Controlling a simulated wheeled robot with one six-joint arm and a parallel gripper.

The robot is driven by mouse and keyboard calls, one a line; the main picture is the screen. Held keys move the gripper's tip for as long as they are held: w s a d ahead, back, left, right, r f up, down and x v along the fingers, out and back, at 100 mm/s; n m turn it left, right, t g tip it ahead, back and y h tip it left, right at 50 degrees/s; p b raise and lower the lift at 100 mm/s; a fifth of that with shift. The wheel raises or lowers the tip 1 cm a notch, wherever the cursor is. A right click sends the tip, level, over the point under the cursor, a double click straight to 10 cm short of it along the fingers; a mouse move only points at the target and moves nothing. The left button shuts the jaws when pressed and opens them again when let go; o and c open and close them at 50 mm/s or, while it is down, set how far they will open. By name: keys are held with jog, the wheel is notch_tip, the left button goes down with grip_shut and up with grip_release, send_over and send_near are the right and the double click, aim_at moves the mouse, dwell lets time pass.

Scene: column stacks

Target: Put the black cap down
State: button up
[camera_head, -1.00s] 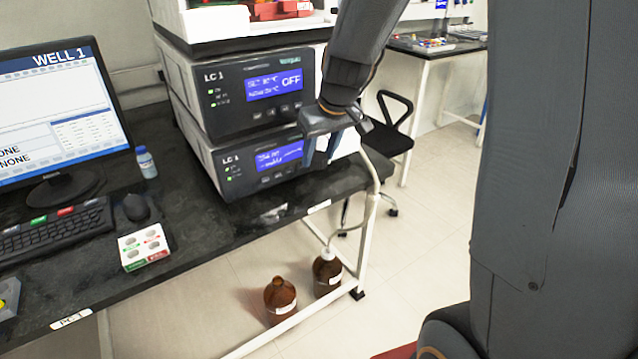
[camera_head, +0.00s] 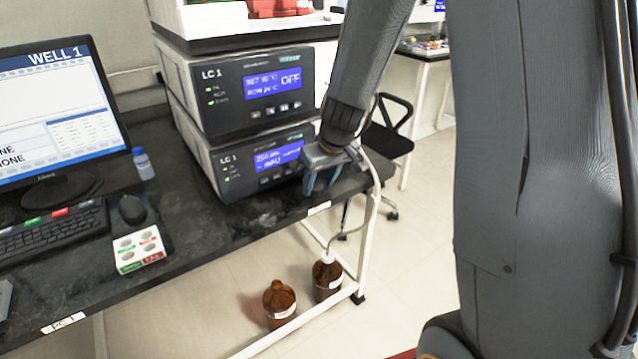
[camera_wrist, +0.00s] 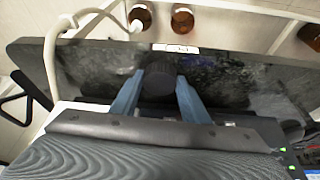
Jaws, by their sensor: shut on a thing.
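The black cap (camera_wrist: 158,82) is a round, dark, ridged piece between my gripper's two blue fingers in the wrist view. My gripper (camera_wrist: 157,96) is shut on it, with one finger on each side. In the head view my gripper (camera_head: 321,184) points down over the right end of the black bench top (camera_head: 232,222), in front of the lower LC 1 unit. The cap cannot be made out there. I cannot tell whether the cap touches the bench.
Two stacked LC 1 units (camera_head: 228,92) stand just behind my gripper. A white tube (camera_head: 372,170) runs past the bench's right end to a brown bottle (camera_head: 327,274) below. Another brown bottle (camera_head: 279,300) stands beside it. Bench between is clear.

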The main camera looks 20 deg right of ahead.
jog(key=shift+f, duration=0.15)
jog(key=o, duration=1)
jog(key=shift+r, duration=0.2)
jog(key=shift+r, duration=0.3)
jog(key=p+v, duration=0.2)
jog(key=v, duration=0.8)
jog(key=s+f+m+g, duration=0.1)
jog(key=s, duration=0.6)
jog(key=s+d+f+m+g, duration=0.1)
jog(key=s+g, duration=0.1)
jog(key=s, duration=0.5)
jog(key=s+d+f+m+g+h, duration=0.1)
jog(key=s+f+m, duration=0.1)
jog(key=s, duration=0.5)
jog(key=shift+s+d, duration=0.1)
jog(key=shift+d, duration=0.1)
